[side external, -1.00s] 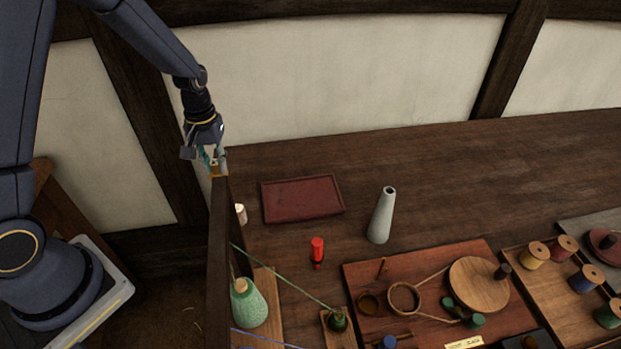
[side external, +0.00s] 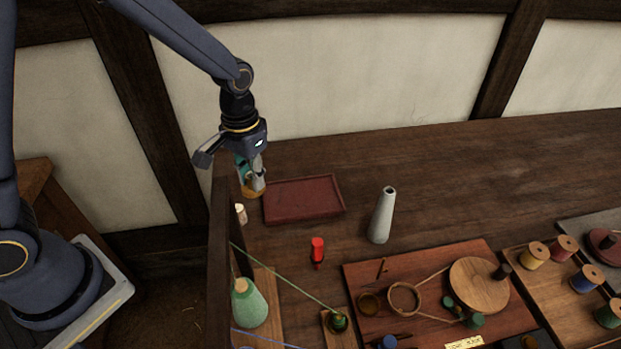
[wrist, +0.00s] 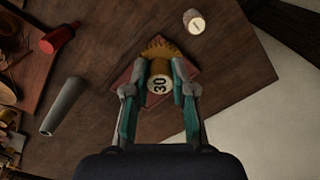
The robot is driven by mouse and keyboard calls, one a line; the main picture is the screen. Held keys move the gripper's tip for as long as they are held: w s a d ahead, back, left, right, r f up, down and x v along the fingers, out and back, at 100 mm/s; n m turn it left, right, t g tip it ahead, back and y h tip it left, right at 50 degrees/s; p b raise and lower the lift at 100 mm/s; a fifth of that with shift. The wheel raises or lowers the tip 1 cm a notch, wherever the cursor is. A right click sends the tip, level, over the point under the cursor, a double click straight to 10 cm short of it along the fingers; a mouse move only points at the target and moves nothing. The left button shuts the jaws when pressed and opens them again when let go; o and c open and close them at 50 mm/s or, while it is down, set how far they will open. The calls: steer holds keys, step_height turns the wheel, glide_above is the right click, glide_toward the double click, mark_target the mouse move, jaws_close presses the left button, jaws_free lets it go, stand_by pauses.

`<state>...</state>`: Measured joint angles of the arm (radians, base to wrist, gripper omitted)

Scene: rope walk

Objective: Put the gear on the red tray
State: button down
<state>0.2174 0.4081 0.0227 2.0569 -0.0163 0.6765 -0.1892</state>
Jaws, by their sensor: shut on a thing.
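The gear (wrist: 160,78) is yellow-orange with a toothed rim and a hub marked "30". My gripper (wrist: 159,86) is shut on it, with one finger on each side of the hub. In the side external view, my gripper (side external: 252,184) holds the gear (side external: 252,194) near the left edge of the red tray (side external: 304,198). The tray is a flat, dark red rectangle with a low rim, and it looks empty. In the wrist view, the red tray (wrist: 136,74) shows behind the gear and fingers, partly hidden. I cannot tell the exact height of the gear.
A small white cylinder (side external: 240,213) stands near the tray's left front. A dark wooden upright panel (side external: 221,260) stands left of it. The table behind the cone is clear.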

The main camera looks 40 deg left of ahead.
steer(key=w+d+f, duration=0.2)
steer(key=w+f, duration=0.2)
steer(key=w, duration=0.4)
glide_above(302, 197)
steer(key=f, duration=0.5)
steer(key=shift+s+f, duration=0.15)
steer(key=shift+s, duration=0.1)
steer(key=shift+w+f, duration=0.2)
steer(key=shift+f, duration=1.6)
steer(key=shift+f, duration=0.15)
steer(key=c, duration=1)
jaws_free()
